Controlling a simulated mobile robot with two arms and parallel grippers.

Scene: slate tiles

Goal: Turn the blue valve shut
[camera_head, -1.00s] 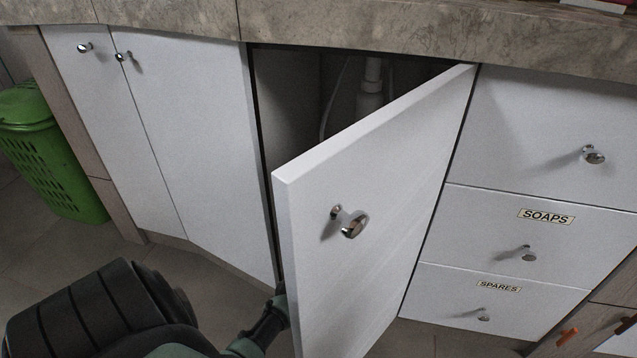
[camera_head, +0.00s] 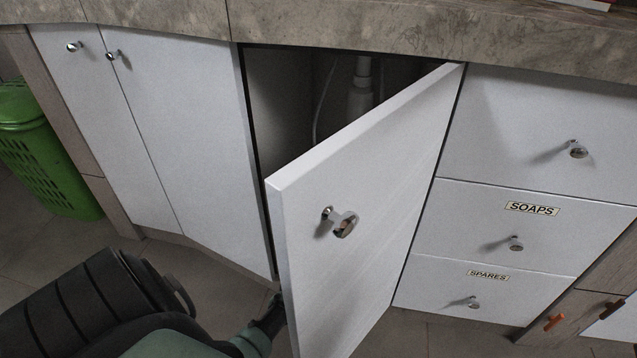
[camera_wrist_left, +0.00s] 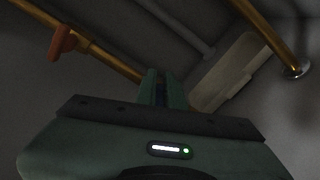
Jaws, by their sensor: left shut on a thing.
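In the left wrist view my left gripper (camera_wrist_left: 162,82) reaches up to a brass pipe (camera_wrist_left: 100,52) inside the dim cabinet. Its fingers are close together on a narrow dark, bluish piece at the pipe, which I take to be the blue valve's handle (camera_wrist_left: 160,93). The fingers hide most of it, so its angle cannot be told. An orange-red valve handle (camera_wrist_left: 62,42) sits farther left on the same pipe. In the head view the open white door (camera_head: 350,215) hides my left gripper; only my forearm shows left of it. My right gripper is not in view.
A second brass pipe (camera_wrist_left: 268,35), a grey pipe (camera_wrist_left: 180,28) and a pale box-like part (camera_wrist_left: 230,72) are close by. A white drain pipe (camera_head: 361,95) hangs in the cabinet. Drawers (camera_head: 535,135) stand at right, a green basket (camera_head: 45,150) at far left.

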